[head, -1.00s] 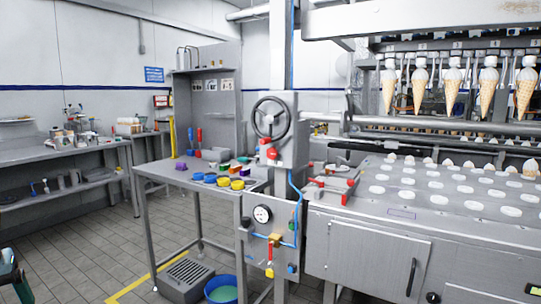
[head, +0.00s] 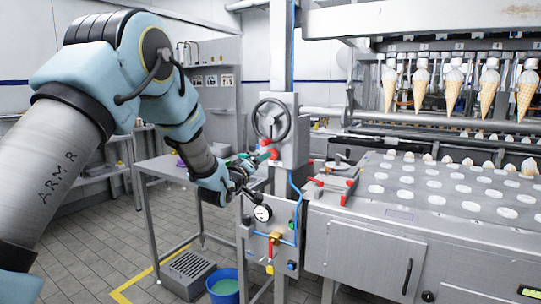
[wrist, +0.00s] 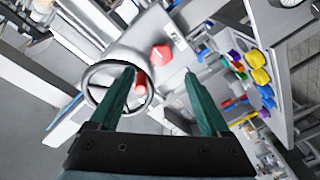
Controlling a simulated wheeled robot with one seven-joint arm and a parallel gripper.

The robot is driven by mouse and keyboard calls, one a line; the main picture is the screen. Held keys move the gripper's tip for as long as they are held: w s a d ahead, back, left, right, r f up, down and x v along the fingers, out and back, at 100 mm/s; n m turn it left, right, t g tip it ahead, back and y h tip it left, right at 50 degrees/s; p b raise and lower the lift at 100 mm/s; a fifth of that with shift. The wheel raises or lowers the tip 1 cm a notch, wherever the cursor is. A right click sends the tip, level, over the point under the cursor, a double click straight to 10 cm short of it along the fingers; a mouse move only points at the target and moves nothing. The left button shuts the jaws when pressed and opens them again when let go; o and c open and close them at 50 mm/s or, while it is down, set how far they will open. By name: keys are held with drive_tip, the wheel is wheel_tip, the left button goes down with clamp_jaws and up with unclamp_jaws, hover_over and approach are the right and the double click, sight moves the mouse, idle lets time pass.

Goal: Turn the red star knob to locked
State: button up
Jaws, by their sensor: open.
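The red star knob (head: 274,154) sits on the grey housing below the handwheel, partly hidden by my gripper in the head view. In the wrist view the knob (wrist: 162,53) shows as a red lobed shape just beyond the gap between my fingertips. My gripper (wrist: 159,72) is open and empty, with one teal finger on each side of the knob's line. It also shows in the head view (head: 262,158), close in front of the housing. I cannot tell whether a finger touches the knob. Its locked or unlocked marks are too small to read.
The spoked handwheel (head: 271,118) is just above the knob; in the wrist view my left finger overlaps its rim (wrist: 92,72). A second small red part (wrist: 140,82) shows beside that finger. A pressure gauge (head: 263,213) and blue hose are below. Coloured cups (wrist: 258,75) stand on the side table.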

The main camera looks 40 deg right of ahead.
drive_tip(key=p+x, duration=0.3)
drive_tip(key=x, duration=0.6)
drive_tip(key=shift+w+d+p, duration=0.2)
drive_tip(key=shift+d+p, duration=0.1)
drive_tip(key=shift+d, duration=0.05)
drive_tip(key=shift+f, duration=0.1)
clamp_jaws()
